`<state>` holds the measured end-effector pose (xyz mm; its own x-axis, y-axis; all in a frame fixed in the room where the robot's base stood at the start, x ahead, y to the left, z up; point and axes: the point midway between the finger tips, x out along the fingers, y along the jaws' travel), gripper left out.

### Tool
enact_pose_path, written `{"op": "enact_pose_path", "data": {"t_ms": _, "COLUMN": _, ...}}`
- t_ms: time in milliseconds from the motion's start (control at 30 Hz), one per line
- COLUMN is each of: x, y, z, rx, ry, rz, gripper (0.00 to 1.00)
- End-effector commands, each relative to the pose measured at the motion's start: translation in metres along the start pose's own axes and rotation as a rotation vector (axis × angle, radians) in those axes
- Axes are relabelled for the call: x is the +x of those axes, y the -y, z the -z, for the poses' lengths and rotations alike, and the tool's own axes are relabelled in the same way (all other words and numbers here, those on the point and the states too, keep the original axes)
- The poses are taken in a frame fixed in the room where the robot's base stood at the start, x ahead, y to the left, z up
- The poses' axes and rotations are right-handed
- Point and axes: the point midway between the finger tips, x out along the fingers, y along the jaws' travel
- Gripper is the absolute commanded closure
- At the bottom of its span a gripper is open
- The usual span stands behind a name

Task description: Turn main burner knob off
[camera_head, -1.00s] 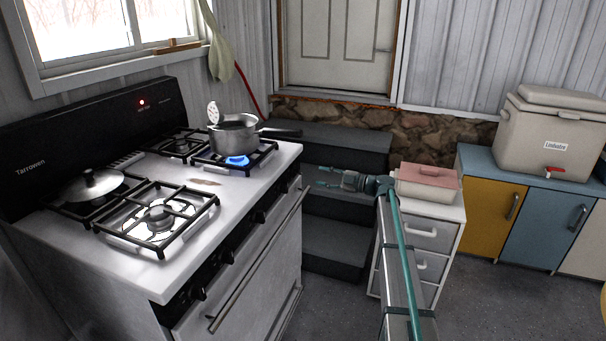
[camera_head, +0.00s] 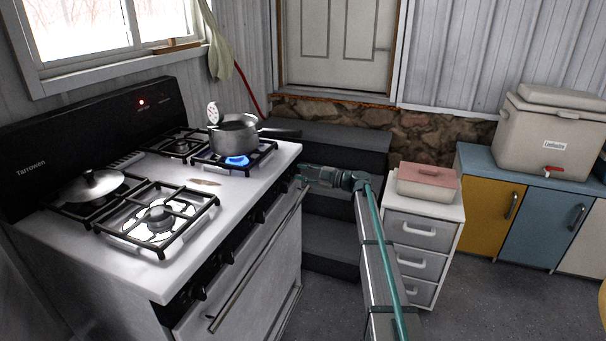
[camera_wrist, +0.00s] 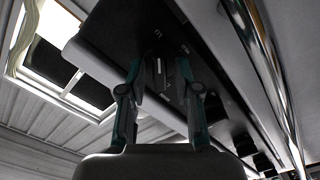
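The stove (camera_head: 240,215) stands at the left, with dark knobs along its front panel. A knob (camera_head: 258,216) and a nearer knob (camera_head: 199,292) show in the head view. A blue flame (camera_head: 237,160) burns under a grey pot (camera_head: 234,134) on the far right burner. My gripper (camera_head: 302,174) is at the far end of the front panel. In the wrist view my gripper (camera_wrist: 159,68) is open, its fingers apart on either side of a dark knob (camera_wrist: 158,72). Contact cannot be told.
The oven door handle (camera_head: 258,262) runs below the knobs. Dark steps (camera_head: 335,205) rise behind my arm. A white drawer unit (camera_head: 425,232) with a pink-lidded box (camera_head: 428,183) stands right of my arm. A lidded pan (camera_head: 92,185) sits on the stove's left burner.

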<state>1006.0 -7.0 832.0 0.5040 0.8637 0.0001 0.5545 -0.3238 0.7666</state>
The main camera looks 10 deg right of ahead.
Motion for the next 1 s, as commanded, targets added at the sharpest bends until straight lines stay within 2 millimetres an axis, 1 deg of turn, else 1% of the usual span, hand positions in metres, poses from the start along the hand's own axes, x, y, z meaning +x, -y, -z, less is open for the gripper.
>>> {"op": "enact_pose_path", "data": {"t_ms": 33, "x": -0.0001, "y": 0.0000, "z": 0.0000, "rx": 0.000, "ry": 0.000, "rz": 0.000, "gripper": 0.81}}
{"op": "enact_pose_path", "data": {"t_ms": 133, "x": -0.0001, "y": 0.0001, "z": 0.0001, "rx": 0.000, "ry": 0.000, "rz": 0.000, "gripper": 0.98}}
{"op": "enact_pose_path", "data": {"t_ms": 167, "x": -0.0001, "y": 0.0001, "z": 0.0001, "rx": 0.000, "ry": 0.000, "rz": 0.000, "gripper": 1.00}}
{"op": "enact_pose_path", "data": {"t_ms": 467, "x": -0.0001, "y": 0.0008, "z": -0.0004, "rx": 0.011, "ry": 0.000, "rz": 0.001, "gripper": 1.00}}
{"op": "enact_pose_path", "data": {"t_ms": 633, "x": -0.0002, "y": 0.0021, "z": -0.0014, "rx": 0.057, "ry": 0.000, "rz": 0.001, "gripper": 1.00}}
{"op": "enact_pose_path", "data": {"t_ms": 867, "x": -0.0002, "y": 0.0038, "z": -0.0028, "rx": 0.199, "ry": 0.000, "rz": 0.001, "gripper": 1.00}}
{"op": "enact_pose_path", "data": {"t_ms": 1000, "x": -0.0001, "y": 0.0039, "z": -0.0027, "rx": 0.322, "ry": 0.000, "rz": 0.001, "gripper": 1.00}}
